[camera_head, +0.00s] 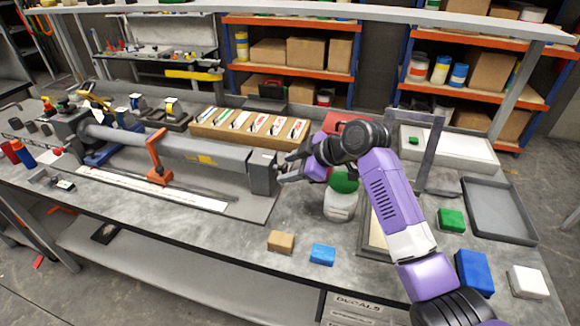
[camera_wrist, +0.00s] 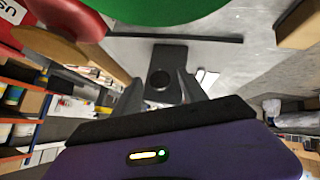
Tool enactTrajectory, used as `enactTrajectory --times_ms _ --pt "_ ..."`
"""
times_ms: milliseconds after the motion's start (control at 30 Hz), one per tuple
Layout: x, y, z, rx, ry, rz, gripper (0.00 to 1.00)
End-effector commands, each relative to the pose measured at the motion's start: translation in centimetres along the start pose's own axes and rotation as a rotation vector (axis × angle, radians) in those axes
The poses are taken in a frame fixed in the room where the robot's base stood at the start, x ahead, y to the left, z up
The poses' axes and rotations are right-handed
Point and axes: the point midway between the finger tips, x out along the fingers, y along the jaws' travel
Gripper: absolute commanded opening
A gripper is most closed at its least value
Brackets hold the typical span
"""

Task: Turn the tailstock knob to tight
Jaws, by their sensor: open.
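The tailstock (camera_head: 263,172) is a grey block at the right end of a long grey tube (camera_head: 205,150) in the head view. My gripper (camera_head: 286,170) is at its right face, fingers pointing left toward it. The knob is mostly hidden by the fingers in the head view. In the wrist view my gripper (camera_wrist: 163,88) is open, with a finger on each side of a dark round part (camera_wrist: 160,80), apparently the knob, in front of a dark grey block (camera_wrist: 170,58). I cannot tell whether the fingers touch it or how the knob is turned.
A white jar with a green lid (camera_head: 341,203) stands close beneath my wrist. A tan block (camera_head: 281,242) and a blue block (camera_head: 322,254) lie near the front edge. An orange clamp (camera_head: 157,160) stands by the tube. A long box of decals (camera_head: 235,138) lies behind.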

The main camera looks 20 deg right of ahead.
Motion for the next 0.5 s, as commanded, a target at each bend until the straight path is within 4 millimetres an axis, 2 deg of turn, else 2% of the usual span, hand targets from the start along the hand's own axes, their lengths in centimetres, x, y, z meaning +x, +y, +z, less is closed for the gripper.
enactTrajectory --times_ms 133,300,400,500 --pt "-0.01 0.01 -0.01 0.000 0.000 0.000 0.50" --pt "-0.03 0.01 -0.01 0.000 0.000 0.000 0.17" --pt "-0.03 0.01 0.00 0.001 0.000 0.000 0.00" --pt "-0.04 0.01 -0.01 0.001 0.000 0.000 0.00"
